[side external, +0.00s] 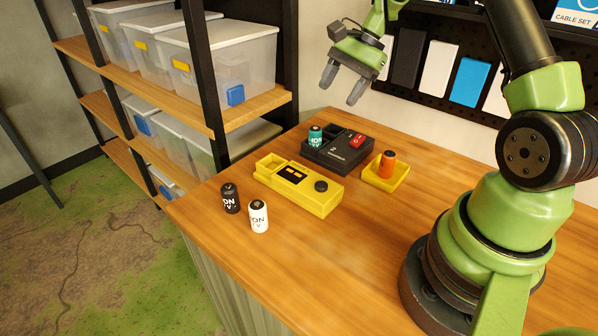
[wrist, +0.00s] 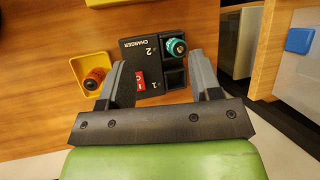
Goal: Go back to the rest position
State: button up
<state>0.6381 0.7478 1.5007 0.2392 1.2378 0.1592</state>
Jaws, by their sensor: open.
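My gripper (side external: 343,83) is open and empty, raised above the back of the wooden table in the side view. In the wrist view, its two fingers (wrist: 154,82) frame the black charger below. The black charger (side external: 346,158) holds a teal battery (side external: 315,136) upright in one slot and has a red part on top; the wrist view also shows the charger (wrist: 150,72) and the teal battery (wrist: 175,47). An orange battery (side external: 387,164) stands in a small yellow tray (side external: 400,178). A black battery (side external: 230,198) and a white battery (side external: 258,216) stand at the table's left.
A yellow device (side external: 316,200) with an open compartment lies in front of the charger. Shelves with clear bins (side external: 232,70) stand at the left. A dark pegboard with several boxes (side external: 438,68) is behind the table. The table's front is clear.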

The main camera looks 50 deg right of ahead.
jog(key=s+a+r+n+h, duration=0.2)
jog(key=s+a+r+n, duration=0.35)
jog(key=a+r, duration=0.55)
jog(key=s+a+r+n+t, duration=0.1)
jog(key=s+a+n+t, duration=0.1)
jog(key=s, duration=0.4)
jog(key=s+a+r+n+t+h, duration=0.1)
jog(key=s+a+r+n+t, duration=0.1)
jog(key=s+a+n, duration=0.2)
jog(key=s+n, duration=0.1)
jog(key=s, duration=0.1)
jog(key=shift+s+a+r, duration=0.2)
jog(key=shift+s, duration=0.2)
